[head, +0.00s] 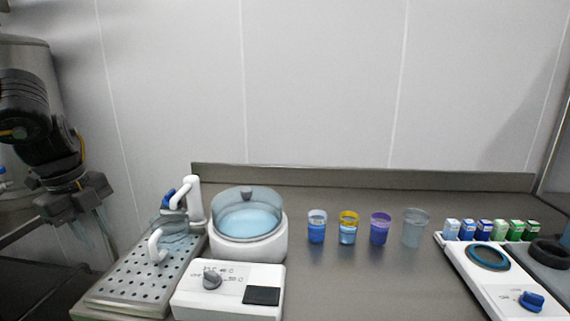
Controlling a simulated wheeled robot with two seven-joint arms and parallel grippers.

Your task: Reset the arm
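My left arm comes in at the far left of the head view. Its black wrist ends in a grey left gripper (93,232) that points down, with its two fingers apart and nothing between them. It hangs in the air to the left of the perforated drain tray (128,284), touching nothing that I can see. My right gripper is not in view.
The counter holds a white warmer with a clear lidded bowl (247,222), a control box (229,291), several cups including a blue one (317,228), small cartons (484,230) and a white machine (497,281) at right. The counter's middle front (370,285) is clear.

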